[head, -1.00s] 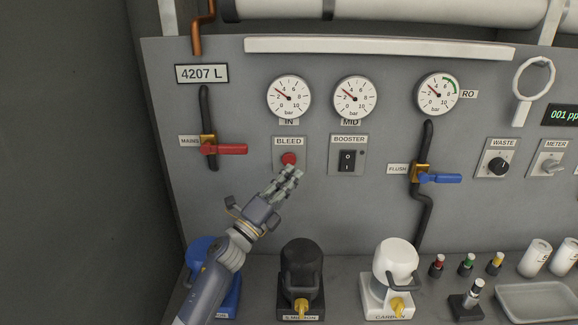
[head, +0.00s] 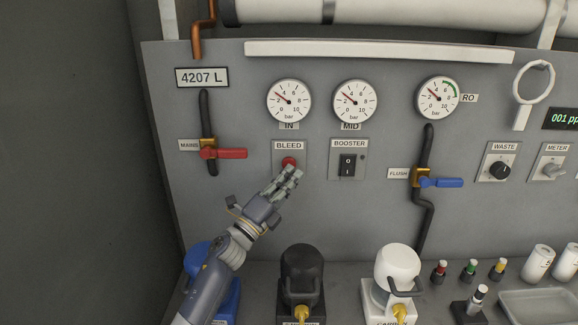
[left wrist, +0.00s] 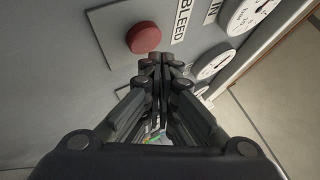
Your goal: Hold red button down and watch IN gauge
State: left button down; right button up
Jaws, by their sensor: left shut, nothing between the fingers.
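The red button (head: 288,162) sits on a grey plate under the BLEED label; it shows whole in the left wrist view (left wrist: 144,37). The IN gauge (head: 289,101) is above it, a white dial with a red needle pointing to the upper left, near 2 to 3 bar. My left gripper (head: 293,171) is shut and empty, with its fingertips just below and right of the button in the head view. In the left wrist view the closed fingertips (left wrist: 160,58) are beside the button, and I see a gap. My right gripper is not in view.
The MID gauge (head: 355,101) and BOOSTER switch (head: 347,165) are to the right. The red MAINS lever (head: 224,154) is left of the button, the blue FLUSH lever (head: 440,183) farther right. Blue, black (head: 301,268) and white (head: 397,266) filter housings stand below.

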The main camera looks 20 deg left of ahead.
pick_arm(q)
jog(key=shift+w, duration=0.1)
dwell(0.7)
jog(key=shift+w+a+b, duration=0.15)
jog(key=shift+w+b, duration=0.2)
jog(key=shift+w+a+b, duration=0.15)
jog(key=shift+w+b, duration=0.35)
dwell(0.8)
jog(key=shift+s, duration=0.1)
dwell(2.6)
jog(key=shift+s+d+p, duration=0.25)
jog(key=shift+s+p, duration=0.25)
jog(key=shift+s, duration=0.35)
jog(key=s+p, duration=0.1)
jog(key=s, duration=0.1)
jog(key=s+d+p, duration=0.1)
jog(key=s, duration=0.1)
jog(key=shift+s+d, duration=0.2)
jog(key=shift+s, duration=0.2)
